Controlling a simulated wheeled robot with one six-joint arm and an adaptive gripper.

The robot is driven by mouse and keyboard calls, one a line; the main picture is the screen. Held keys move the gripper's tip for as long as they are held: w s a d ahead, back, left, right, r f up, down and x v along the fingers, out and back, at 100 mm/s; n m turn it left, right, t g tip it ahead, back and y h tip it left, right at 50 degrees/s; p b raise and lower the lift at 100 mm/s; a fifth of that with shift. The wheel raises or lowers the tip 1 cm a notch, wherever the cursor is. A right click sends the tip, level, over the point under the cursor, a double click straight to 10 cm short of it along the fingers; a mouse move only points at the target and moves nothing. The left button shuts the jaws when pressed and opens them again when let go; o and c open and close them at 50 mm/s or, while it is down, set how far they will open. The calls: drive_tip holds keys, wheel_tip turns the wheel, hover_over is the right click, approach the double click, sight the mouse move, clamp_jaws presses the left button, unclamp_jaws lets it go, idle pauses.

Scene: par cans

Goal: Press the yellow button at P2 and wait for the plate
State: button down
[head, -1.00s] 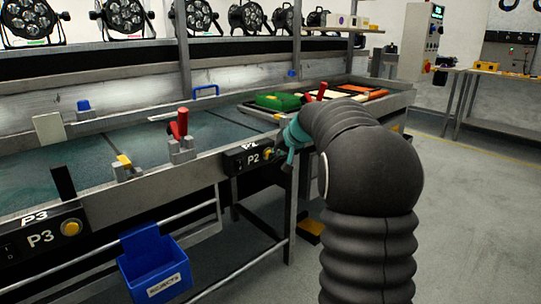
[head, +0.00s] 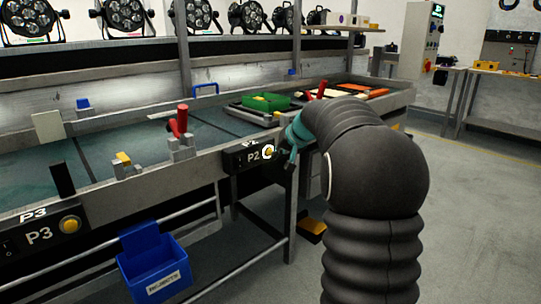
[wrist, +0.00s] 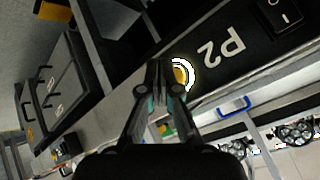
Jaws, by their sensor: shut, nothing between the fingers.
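The yellow button (head: 268,152) sits on the black P2 box (head: 243,157) on the conveyor's front rail. A bright white ring surrounds it. In the wrist view, the button (wrist: 181,76) is partly hidden behind my fingertips. My gripper (head: 287,157) is shut and empty, just right of the button in the head view. In the wrist view, my gripper (wrist: 161,68) points at the button's edge; I cannot tell whether it touches. A dark plate (head: 238,111) carrying a green bin (head: 270,103) lies on the conveyor behind the P2 box.
A red-handled clamp (head: 182,121) stands on the rail left of P2. A P3 box (head: 40,236) with its own yellow button (head: 70,224) is at the lower left. A blue rejects bin (head: 150,265) hangs below the rail. The floor to the right is clear.

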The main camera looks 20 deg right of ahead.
drive_tip(key=shift+s+d, duration=0.1)
drive_tip(key=shift+s, duration=0.2)
drive_tip(key=shift+s+d+b, duration=0.3)
drive_tip(key=shift+s+b, duration=0.2)
drive_tip(key=shift+s, duration=0.25)
drive_tip(key=shift+s+d+b, duration=0.25)
drive_tip(key=shift+s+b, duration=0.2)
drive_tip(key=shift+s, duration=0.3)
drive_tip(key=shift+s+d+b, duration=0.3)
drive_tip(key=shift+s+b, duration=0.2)
drive_tip(key=shift+s, duration=0.25)
idle(3.1)
